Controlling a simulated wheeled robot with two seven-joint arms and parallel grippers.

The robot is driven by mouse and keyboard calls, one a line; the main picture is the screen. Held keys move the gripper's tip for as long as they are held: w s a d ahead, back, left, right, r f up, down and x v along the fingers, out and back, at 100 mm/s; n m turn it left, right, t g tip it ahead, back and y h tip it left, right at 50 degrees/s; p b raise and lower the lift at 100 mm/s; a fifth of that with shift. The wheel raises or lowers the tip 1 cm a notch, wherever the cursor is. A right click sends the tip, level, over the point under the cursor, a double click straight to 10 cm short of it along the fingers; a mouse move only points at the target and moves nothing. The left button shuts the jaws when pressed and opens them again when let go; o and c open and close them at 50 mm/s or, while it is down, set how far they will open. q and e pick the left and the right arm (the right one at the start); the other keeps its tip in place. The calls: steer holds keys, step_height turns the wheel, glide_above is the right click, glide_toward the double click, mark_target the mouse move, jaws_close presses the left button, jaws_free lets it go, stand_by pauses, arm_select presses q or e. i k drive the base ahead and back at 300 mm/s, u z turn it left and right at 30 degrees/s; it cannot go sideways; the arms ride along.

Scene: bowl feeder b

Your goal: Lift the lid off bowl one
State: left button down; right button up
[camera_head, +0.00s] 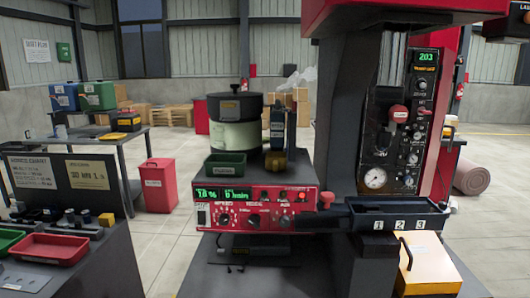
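A round bowl (235,136) with a pale green-grey side stands upright on the red control unit near the middle of the head view. A dark lid (235,104) sits on top of it, with a small tag on its front. No number that I can read marks it as bowl one, and no second bowl is clear. The inside of the bowl is hidden by the lid. Neither of my grippers shows in this view.
The red control unit (253,206) has knobs and a green display. A small green tray (225,165) and a dark upright device (277,128) stand close to the bowl. A black tray (350,222) numbered 1, 2, 3 and a tall red machine (412,110) stand right.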

mark_target(235, 91)
steer(key=z, duration=0.05)
steer(key=k, duration=0.45)
steer(key=u, duration=0.7)
steer(key=i, duration=1.5)
steer(key=z, duration=0.7)
